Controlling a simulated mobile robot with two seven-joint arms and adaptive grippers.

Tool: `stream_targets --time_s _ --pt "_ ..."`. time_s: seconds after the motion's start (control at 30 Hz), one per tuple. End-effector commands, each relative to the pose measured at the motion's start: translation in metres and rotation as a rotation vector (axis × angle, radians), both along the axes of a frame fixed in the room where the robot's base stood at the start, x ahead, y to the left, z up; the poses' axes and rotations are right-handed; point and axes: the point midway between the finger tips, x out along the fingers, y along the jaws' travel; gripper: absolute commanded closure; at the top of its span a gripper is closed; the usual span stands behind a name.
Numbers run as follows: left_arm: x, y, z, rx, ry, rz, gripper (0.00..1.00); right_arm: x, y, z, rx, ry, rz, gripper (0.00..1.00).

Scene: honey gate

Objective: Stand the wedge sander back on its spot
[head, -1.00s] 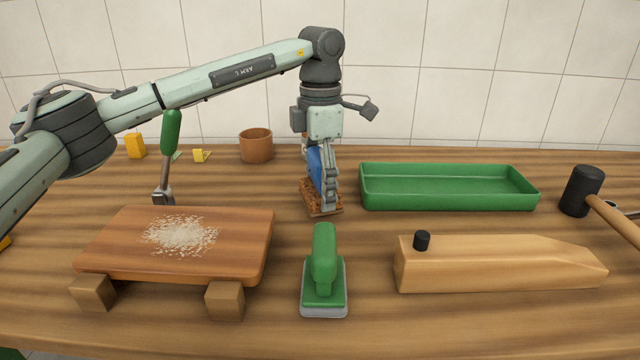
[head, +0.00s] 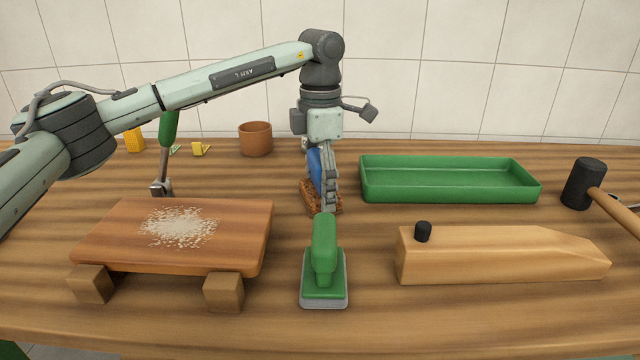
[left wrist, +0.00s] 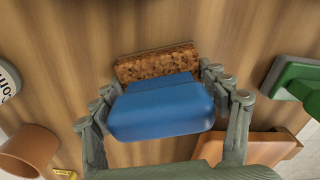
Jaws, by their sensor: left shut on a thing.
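A blue wedge-shaped handle on a speckled brown cork-like base, which I take for the wedge sander (head: 316,175), is in my left gripper (head: 327,195). In the left wrist view the blue body (left wrist: 160,107) sits between the two fingers, with its brown base (left wrist: 156,64) beyond. The gripper is shut on the blue part. The base is low over or on the table; I cannot tell if it touches. A second sander, green with a grey pad (head: 324,265), stands in front of the gripper. No marked spot is plain to see. My right gripper is not in view.
A board with pale grains (head: 100,235) rests on blocks at left. A green tray (head: 450,190) and a wooden piece with a black knob (head: 490,257) are at right, with a mallet (head: 583,183). A clay pot (head: 255,139) stands behind. Table between gripper and tray is bare.

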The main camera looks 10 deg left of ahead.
Motion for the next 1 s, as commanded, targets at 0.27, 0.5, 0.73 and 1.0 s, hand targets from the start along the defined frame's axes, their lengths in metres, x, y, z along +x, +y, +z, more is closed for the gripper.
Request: stream_targets --time_s 0.27,0.5,0.73,1.0 --pt "0.0 0.0 -0.001 0.0 0.0 0.0 0.12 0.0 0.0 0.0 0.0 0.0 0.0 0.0" --pt "0.0 0.0 -0.001 0.0 0.0 0.0 0.01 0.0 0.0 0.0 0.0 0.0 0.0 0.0" --pt "0.0 0.0 0.001 0.001 0.0 0.0 0.01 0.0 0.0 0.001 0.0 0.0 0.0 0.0" --pt "0.0 0.0 0.02 0.001 0.0 0.0 0.01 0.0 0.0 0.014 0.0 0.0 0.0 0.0"
